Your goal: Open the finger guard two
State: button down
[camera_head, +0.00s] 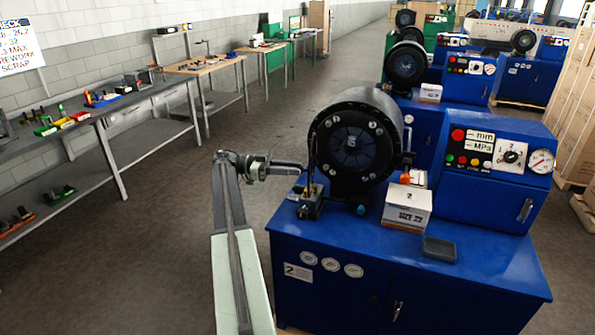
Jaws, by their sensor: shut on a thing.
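The crimper marked 2 stands on a blue cabinet (330,295), with its round black crimping head (357,140) facing me. The finger guard (312,148) is hard to make out; a thin dark upright bar shows at the left edge of the head. My gripper (303,169) reaches in from the left and is shut at this bar, just left of the head. The fingertips and the exact grip are small and partly hidden. Whether the guard covers the head opening cannot be told clearly.
A small box marked 2 (407,207) and a dark block (440,249) lie on the cabinet top. A blue control panel (497,165) stands at the right. More crimpers (405,65) stand behind. Workbenches (110,105) line the left wall, with clear floor (150,240) between.

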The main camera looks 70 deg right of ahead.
jog(key=c, duration=1.2)
grip_release()
jog(key=shift+s, duration=0.1)
jog(key=shift+c, duration=0.2)
